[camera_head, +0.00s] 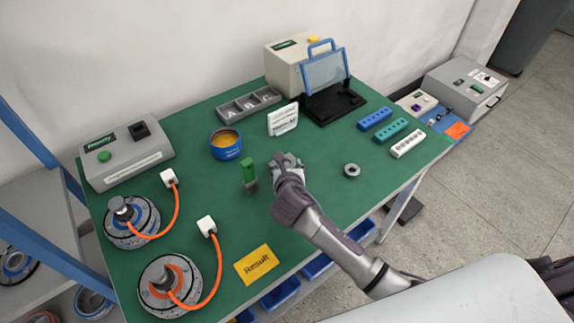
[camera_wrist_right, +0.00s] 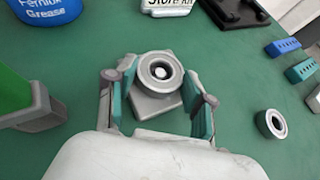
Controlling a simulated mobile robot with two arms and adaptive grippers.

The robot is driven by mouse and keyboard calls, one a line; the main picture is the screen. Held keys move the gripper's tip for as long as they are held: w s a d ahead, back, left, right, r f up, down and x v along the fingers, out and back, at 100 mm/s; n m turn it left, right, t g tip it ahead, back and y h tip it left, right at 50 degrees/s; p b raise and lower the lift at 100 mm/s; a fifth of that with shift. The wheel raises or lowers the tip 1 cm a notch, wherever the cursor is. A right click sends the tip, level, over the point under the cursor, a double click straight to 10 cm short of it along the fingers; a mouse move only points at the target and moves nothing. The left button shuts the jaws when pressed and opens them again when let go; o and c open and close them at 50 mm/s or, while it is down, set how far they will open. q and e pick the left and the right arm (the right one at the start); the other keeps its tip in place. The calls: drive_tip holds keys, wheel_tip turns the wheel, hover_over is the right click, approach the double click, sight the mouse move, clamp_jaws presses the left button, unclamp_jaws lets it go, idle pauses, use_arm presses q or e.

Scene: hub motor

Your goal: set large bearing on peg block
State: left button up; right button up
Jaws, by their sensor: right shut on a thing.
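My right gripper (camera_head: 287,168) is over the middle of the green table. In the right wrist view its two fingers (camera_wrist_right: 160,95) stand on either side of a grey ring-shaped bearing (camera_wrist_right: 161,72), the large one, and it is shut on this bearing. The grey peg block (camera_wrist_right: 157,106) is directly below the bearing, and a light round peg end shows in the bearing's hole. Whether the bearing rests fully on the block is hard to tell. In the head view the hand hides most of the block and bearing. My left gripper is not in view.
A second, smaller-looking bearing (camera_head: 351,170) lies on the table to the right. A green-handled item (camera_head: 248,172) stands close left of the gripper. A blue grease tin (camera_head: 226,144) and a white label stand (camera_head: 283,119) are behind. The table's front right is clear.

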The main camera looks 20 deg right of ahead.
drive_tip(key=o, duration=1.2)
drive_tip(key=shift+s+r, duration=0.25)
drive_tip(key=v, duration=1.1)
drive_tip(key=shift+s+p, duration=0.25)
drive_tip(key=shift+p, duration=0.05)
